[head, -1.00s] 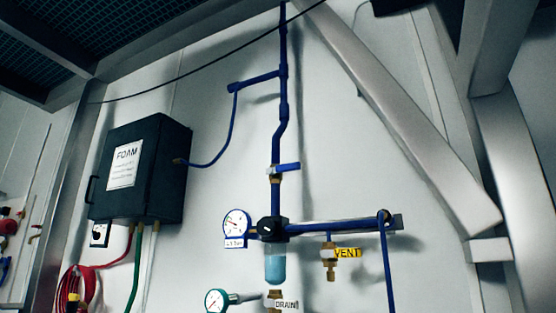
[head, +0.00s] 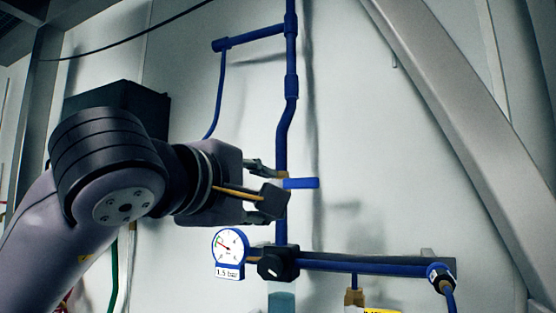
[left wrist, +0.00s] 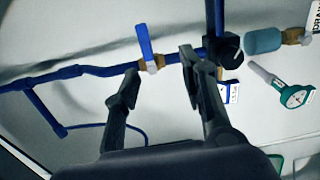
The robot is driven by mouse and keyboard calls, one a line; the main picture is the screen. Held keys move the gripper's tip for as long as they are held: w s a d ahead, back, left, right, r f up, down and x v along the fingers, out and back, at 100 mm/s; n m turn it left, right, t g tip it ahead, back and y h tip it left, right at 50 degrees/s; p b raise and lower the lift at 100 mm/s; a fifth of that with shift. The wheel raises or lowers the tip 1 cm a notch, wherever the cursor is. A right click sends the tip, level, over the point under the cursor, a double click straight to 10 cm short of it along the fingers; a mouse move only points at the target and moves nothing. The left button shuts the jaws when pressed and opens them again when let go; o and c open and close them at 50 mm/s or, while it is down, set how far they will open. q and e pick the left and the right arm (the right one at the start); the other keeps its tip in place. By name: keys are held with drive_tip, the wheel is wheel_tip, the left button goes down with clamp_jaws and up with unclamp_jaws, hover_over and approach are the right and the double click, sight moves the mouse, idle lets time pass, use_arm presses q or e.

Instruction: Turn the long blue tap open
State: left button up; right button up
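The long blue tap (head: 302,183) is a flat blue lever on a brass valve in the vertical blue pipe (head: 283,140). In the head view it points right, square across the pipe. My left gripper (head: 272,184) comes in from the left at the tap's height and partly hides the valve. In the left wrist view the gripper (left wrist: 160,72) has its two fingers spread with nothing held between them. The tap (left wrist: 145,42) shows ahead of the gap, with its brass valve (left wrist: 152,65) between the fingertips. Contact cannot be made out. My right gripper is not in view.
A round pressure gauge (head: 231,246) and a black regulator knob (head: 277,263) sit just below the gripper. A horizontal blue pipe (head: 370,265) runs right. A dark box (head: 115,97) is behind my arm. A diagonal steel beam (head: 450,130) stands at the right.

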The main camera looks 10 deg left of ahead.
sight(301, 183)
use_arm(q)
drive_tip(key=shift+t, duration=0.3)
drive_tip(key=p+x, duration=0.2)
drive_tip(key=x, duration=0.3)
drive_tip(key=r+p+x, duration=0.1)
drive_tip(key=p+x, duration=0.2)
drive_tip(key=x, duration=0.2)
drive_tip(key=r+p+x, duration=0.1)
drive_tip(key=p+x, duration=0.1)
drive_tip(key=x, duration=0.3)
drive_tip(key=shift+w+d+r, duration=0.1)
drive_tip(key=shift+w, duration=0.25)
drive_tip(key=shift+w+d, duration=0.1)
drive_tip(key=shift+w, duration=0.3)
clamp_jaws()
